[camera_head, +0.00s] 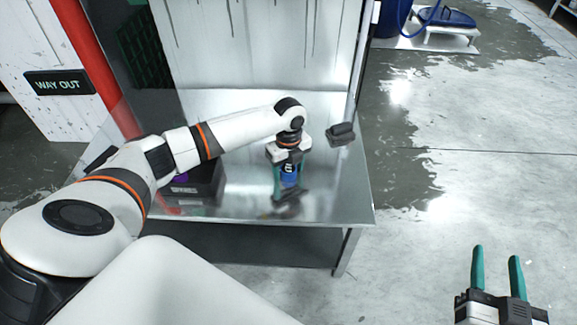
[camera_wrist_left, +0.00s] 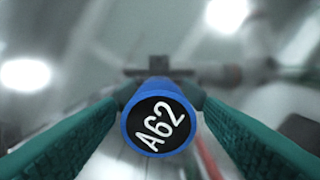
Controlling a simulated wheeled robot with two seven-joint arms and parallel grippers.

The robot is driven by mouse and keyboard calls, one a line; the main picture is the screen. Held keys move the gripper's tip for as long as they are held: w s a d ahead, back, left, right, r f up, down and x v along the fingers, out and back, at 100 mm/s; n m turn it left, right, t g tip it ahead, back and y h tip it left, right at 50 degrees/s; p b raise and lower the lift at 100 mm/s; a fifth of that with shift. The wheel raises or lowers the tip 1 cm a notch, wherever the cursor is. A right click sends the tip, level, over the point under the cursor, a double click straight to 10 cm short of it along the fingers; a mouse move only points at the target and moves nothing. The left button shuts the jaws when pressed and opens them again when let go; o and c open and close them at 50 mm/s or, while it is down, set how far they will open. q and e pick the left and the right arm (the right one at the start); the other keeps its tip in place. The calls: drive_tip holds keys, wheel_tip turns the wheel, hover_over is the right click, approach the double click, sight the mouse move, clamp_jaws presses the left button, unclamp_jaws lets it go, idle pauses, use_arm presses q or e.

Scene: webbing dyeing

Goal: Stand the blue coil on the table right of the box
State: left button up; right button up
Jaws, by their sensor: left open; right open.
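The blue coil (camera_head: 289,174) is to the right of the dark box marked SPARES (camera_head: 205,186) on the metal table (camera_head: 335,205). It looks upright, with its base at or very near the tabletop; I cannot tell whether it touches. My left gripper (camera_head: 287,188) points down over it, open, with a finger on each side. In the left wrist view the blue coil (camera_wrist_left: 157,117) shows its black end marked A62 between the green fingers. My right gripper (camera_head: 497,270) is open and empty, off the table at the lower right.
A dark grey fixture (camera_head: 341,134) sits at the table's right edge. My left arm passes in front of part of the box, where something purple shows. A red post (camera_head: 88,55) and a WAY OUT sign (camera_head: 59,83) are at the left. The table's front right is clear.

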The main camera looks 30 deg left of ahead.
sight(289, 168)
use_arm(q)
drive_tip(key=shift+r, duration=0.1)
